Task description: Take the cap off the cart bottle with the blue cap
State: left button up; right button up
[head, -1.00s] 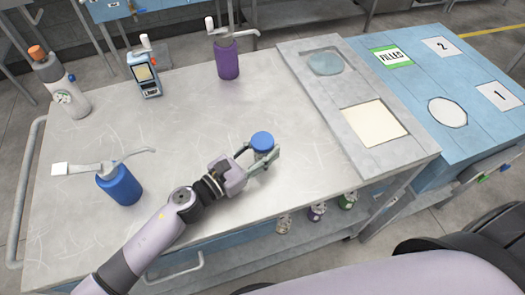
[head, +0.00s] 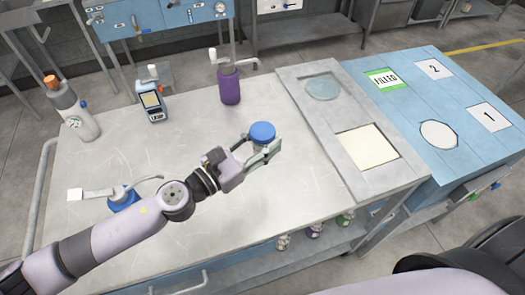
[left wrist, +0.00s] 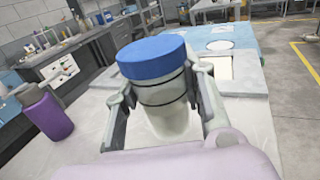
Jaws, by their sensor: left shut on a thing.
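The bottle (left wrist: 168,118) has a blue cap (head: 262,132) and a pale, translucent body. My left gripper (head: 262,150) is shut around its body, below the cap, above the cart top. In the left wrist view the blue cap (left wrist: 152,56) sits on the bottle, with the finger pads on both sides of the body. The bottle stands about upright; whether its base touches the cart top I cannot tell. My right gripper is not in view.
A grey panel (head: 345,125) with two recesses is at right, beside a blue table (head: 450,120).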

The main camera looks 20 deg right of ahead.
aim_at(263, 131)
pick_arm(q)
notch_tip(263, 131, up, 6)
jog(key=shift+r+p, duration=0.2)
jog(key=shift+p, duration=0.45)
jog(key=o, duration=0.6)
jog(key=shift+c, duration=0.2)
grip_shut()
jog(key=shift+s, duration=0.1)
